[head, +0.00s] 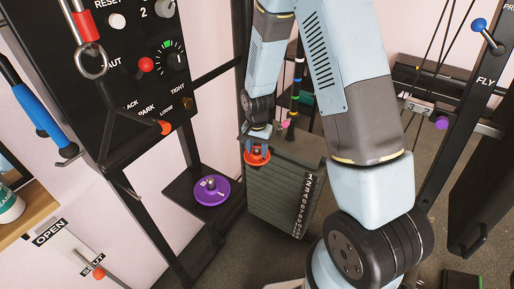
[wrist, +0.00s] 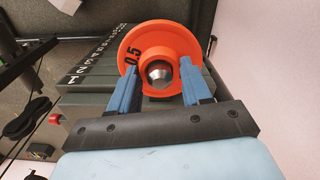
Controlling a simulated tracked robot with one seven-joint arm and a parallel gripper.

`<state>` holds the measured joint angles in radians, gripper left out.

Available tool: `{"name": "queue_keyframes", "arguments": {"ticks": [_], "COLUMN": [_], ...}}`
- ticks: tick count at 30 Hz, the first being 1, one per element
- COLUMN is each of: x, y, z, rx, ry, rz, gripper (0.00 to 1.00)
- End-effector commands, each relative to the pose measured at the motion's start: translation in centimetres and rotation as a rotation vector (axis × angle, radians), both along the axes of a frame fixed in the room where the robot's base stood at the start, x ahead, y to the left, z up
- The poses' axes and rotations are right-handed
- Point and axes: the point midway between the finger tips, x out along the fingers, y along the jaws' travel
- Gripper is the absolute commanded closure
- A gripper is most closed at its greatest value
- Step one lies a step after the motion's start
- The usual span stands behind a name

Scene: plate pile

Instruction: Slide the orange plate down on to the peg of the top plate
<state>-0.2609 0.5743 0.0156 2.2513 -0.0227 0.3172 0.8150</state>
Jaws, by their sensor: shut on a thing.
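The orange plate (wrist: 140,48), marked 0.5, is held between the two blue fingers of my gripper (wrist: 160,95) by its raised hub. In the head view the orange plate (head: 257,157) shows under my gripper (head: 258,145), at the top back left of the grey-green plate stack. A shiny metal peg tip (wrist: 160,75) shows inside the plate's central hole. The top plate (wrist: 88,76) of the stack lies below it. I cannot tell how far the orange plate is down the peg or whether it touches the top plate.
A purple plate (head: 211,190) lies on a black shelf (head: 187,196) left of the stack. A black control panel (head: 125,75) and frame posts stand at the left. Cables and a rail (head: 440,85) are at the right. The stack's front side carries a column of numbers.

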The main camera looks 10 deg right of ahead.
Motion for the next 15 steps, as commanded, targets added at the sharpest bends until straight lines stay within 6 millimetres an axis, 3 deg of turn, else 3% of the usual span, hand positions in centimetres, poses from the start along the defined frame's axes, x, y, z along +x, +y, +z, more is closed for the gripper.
{"name": "queue_keyframes", "arguments": {"ticks": [15], "x": [0.01], "y": [0.00], "z": [-1.01], "rx": [0.000], "ry": [0.001], "rz": [0.000], "gripper": [1.00]}}
